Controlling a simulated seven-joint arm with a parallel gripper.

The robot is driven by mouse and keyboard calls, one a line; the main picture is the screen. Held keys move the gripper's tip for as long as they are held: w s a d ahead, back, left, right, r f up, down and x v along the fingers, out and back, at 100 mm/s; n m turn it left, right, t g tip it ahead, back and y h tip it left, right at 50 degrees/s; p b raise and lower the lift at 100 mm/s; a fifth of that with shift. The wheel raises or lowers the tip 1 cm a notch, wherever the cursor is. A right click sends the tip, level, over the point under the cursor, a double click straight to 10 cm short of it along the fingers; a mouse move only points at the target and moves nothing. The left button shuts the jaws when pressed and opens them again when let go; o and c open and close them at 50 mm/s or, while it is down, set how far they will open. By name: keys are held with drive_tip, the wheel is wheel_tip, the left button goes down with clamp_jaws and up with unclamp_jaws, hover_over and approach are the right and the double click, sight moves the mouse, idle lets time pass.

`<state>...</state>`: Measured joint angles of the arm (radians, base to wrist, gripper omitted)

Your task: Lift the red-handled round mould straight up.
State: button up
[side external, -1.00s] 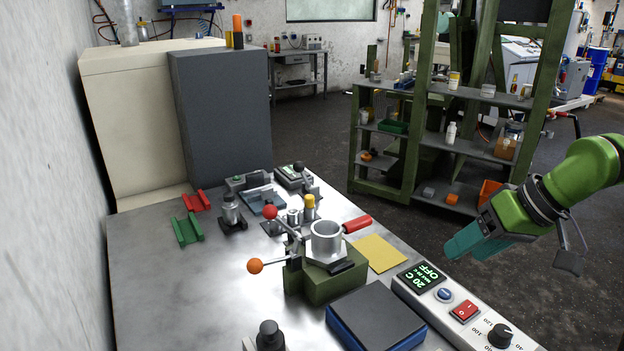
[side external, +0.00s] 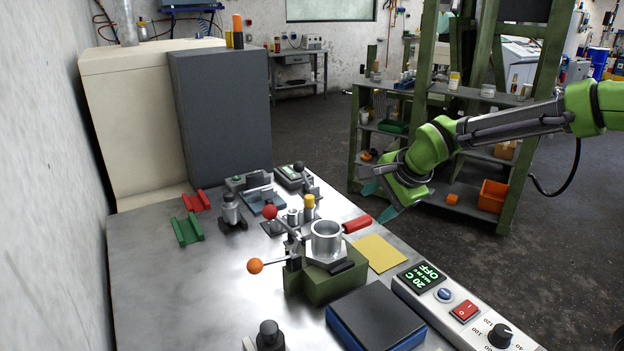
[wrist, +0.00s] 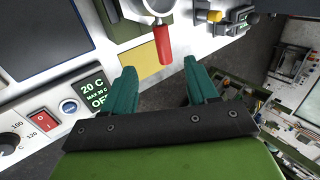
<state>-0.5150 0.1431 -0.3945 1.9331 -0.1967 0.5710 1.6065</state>
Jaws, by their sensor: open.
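The round mould (side external: 325,238) is a silver metal ring with a red handle (side external: 357,223) pointing right. It sits on a green block (side external: 327,287) on the metal table. In the wrist view the red handle (wrist: 162,45) hangs from the mould (wrist: 157,6) at the top edge, which cuts off most of the mould. My gripper (side external: 377,199) is open and empty, with teal fingers, beyond and to the right of the handle, apart from it. In the wrist view its fingers (wrist: 157,78) are spread below the handle's end.
A yellow pad (side external: 379,253) lies right of the block. A control strip (side external: 465,310) and a dark blue-edged plate (side external: 375,316) are at the front. Levers with red (side external: 270,212) and orange (side external: 255,266) knobs stand left of the mould. A green shelf rack (side external: 420,110) stands behind my arm.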

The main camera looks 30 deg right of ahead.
sight(355, 223)
drive_tip(key=x, duration=0.8)
drive_tip(key=shift+w+f, duration=0.1)
drive_tip(key=shift+f, duration=0.1)
drive_tip(key=shift+x, duration=2.65)
drive_tip(key=shift+w+d+r, duration=0.15)
clamp_jaws()
drive_tip(key=shift+r, duration=0.1)
